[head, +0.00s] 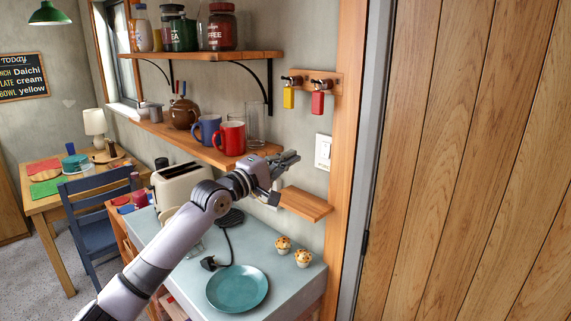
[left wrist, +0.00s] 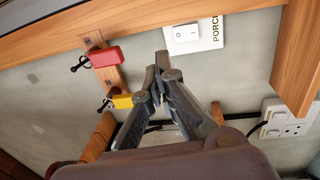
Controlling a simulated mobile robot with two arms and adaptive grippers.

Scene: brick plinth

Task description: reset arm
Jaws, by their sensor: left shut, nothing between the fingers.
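My left gripper (head: 288,158) is shut and empty, raised above the counter near the wall, in front of the lower shelf's right end. In the left wrist view its fingertips (left wrist: 160,62) meet just beside the light switch (left wrist: 184,33). In the head view the light switch (head: 323,152) is to the right of the gripper, and a gap shows between them in the picture. My left arm reaches up from the bottom left over the counter. My right gripper is in neither view.
A small wooden ledge (head: 305,204) lies just below the gripper. A red mug (head: 230,139) and blue mug (head: 207,128) stand on the shelf behind. The counter holds a toaster (head: 180,186), teal plate (head: 238,288) and two muffins (head: 303,258). Red (head: 318,103) and yellow (head: 289,98) tags hang above.

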